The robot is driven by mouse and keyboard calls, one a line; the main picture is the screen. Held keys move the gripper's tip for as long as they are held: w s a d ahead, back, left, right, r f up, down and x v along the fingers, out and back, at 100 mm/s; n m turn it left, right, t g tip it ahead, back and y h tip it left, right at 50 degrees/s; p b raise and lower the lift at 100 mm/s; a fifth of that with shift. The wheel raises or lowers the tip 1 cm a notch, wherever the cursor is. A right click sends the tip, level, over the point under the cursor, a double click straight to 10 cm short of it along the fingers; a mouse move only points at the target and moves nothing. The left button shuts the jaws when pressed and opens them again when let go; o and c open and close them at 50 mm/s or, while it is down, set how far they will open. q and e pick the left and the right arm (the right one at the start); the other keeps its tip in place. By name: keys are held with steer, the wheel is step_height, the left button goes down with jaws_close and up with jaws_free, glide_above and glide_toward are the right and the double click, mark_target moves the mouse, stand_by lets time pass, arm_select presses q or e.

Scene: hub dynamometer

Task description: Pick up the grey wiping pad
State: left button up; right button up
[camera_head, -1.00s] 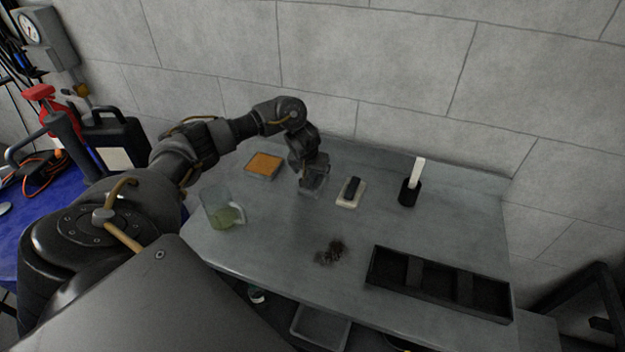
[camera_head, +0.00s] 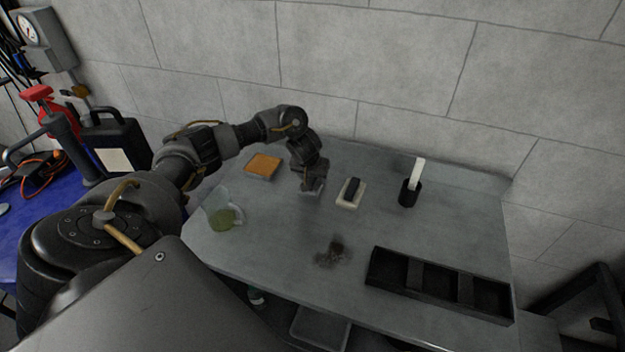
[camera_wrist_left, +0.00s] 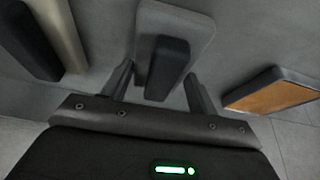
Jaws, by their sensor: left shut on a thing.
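The grey wiping pad (camera_wrist_left: 190,25) has a pale grey base and a dark block handle (camera_wrist_left: 165,68). My left gripper (camera_wrist_left: 160,75) is over it, with one finger on each side of the handle, and is shut on it. In the head view my left gripper (camera_head: 311,188) is low at the table, and only a little of the grey pad (camera_head: 307,193) shows under it. I cannot tell whether the pad touches the table. My right gripper is not in view.
A cream pad with a dark handle (camera_head: 351,193) lies just right of the gripper. An orange-topped pad (camera_head: 263,165) lies left. A clear beaker (camera_head: 222,212), a dark smudge (camera_head: 333,253), a black holder (camera_head: 410,193) and a black divided tray (camera_head: 440,283) are on the table (camera_head: 280,235).

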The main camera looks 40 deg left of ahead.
mark_target(315, 188)
arm_select(q)
steer(key=shift+r, duration=0.1)
steer(key=shift+r, duration=0.3)
step_height(315, 188, up, 2)
steer(key=shift+r, duration=0.1)
steer(key=s+d+r+p, duration=0.9)
steer(key=d+r, duration=0.1)
steer(key=shift+s+d, duration=0.15)
steer(key=shift+d, duration=0.1)
